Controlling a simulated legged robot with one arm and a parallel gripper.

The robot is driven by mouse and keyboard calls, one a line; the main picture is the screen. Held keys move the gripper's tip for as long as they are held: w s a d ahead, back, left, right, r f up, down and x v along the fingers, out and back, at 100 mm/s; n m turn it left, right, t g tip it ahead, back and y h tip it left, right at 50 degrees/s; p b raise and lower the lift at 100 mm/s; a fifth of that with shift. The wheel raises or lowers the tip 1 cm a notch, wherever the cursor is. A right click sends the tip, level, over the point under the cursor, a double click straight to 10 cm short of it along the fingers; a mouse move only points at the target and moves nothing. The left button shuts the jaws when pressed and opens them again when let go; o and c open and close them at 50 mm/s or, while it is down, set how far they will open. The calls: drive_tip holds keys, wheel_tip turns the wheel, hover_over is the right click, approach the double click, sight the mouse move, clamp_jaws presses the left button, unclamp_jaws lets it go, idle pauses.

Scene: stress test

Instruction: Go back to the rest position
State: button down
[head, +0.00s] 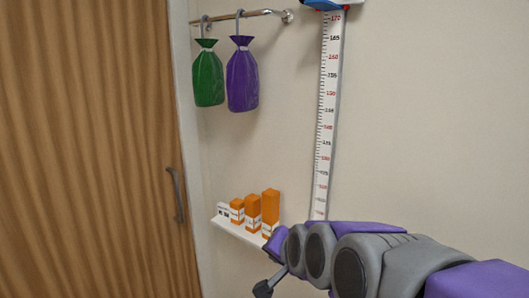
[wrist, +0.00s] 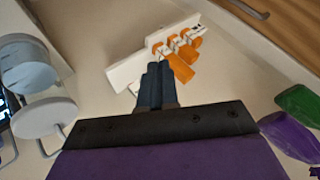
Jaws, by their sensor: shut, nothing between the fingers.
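My gripper (wrist: 157,75) is shut and empty in the wrist view, its dark fingers pressed together. In that view they overlap the edge of the white wall shelf (wrist: 128,73). In the head view my arm reaches in from the lower right. My gripper (head: 264,288) is at its left end, low in the picture, just below the shelf's right end, and its fingers are only partly visible. I cannot tell the gap between the fingers and the shelf.
Orange boxes (head: 253,208) and a small white box (head: 223,210) stand on the shelf. A green bag (head: 208,78) and a purple bag (head: 242,78) hang from a rail (head: 240,15). A height scale (head: 327,120) is on the wall. A wooden door (head: 85,150) is at left.

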drive_tip(key=s+d+f+n+g+h, duration=0.1)
drive_tip(key=s+d+f+n+g, duration=0.1)
drive_tip(key=s, duration=0.8)
drive_tip(key=s+d+f+n+g+h, duration=0.1)
drive_tip(key=s+d+f+g, duration=0.4)
drive_tip(key=s, duration=0.5)
drive_tip(key=s+d+f+n+g+h, duration=0.1)
drive_tip(key=s+d+f+n+g, duration=0.2)
drive_tip(key=s+f, duration=0.4)
drive_tip(key=s, duration=0.3)
drive_tip(key=shift+s+d+g, duration=0.25)
drive_tip(key=shift+d+g, duration=0.05)
drive_tip(key=shift+d, duration=0.05)
drive_tip(key=shift+d, duration=0.15)
drive_tip(key=c, duration=1.9)
unclamp_jaws()
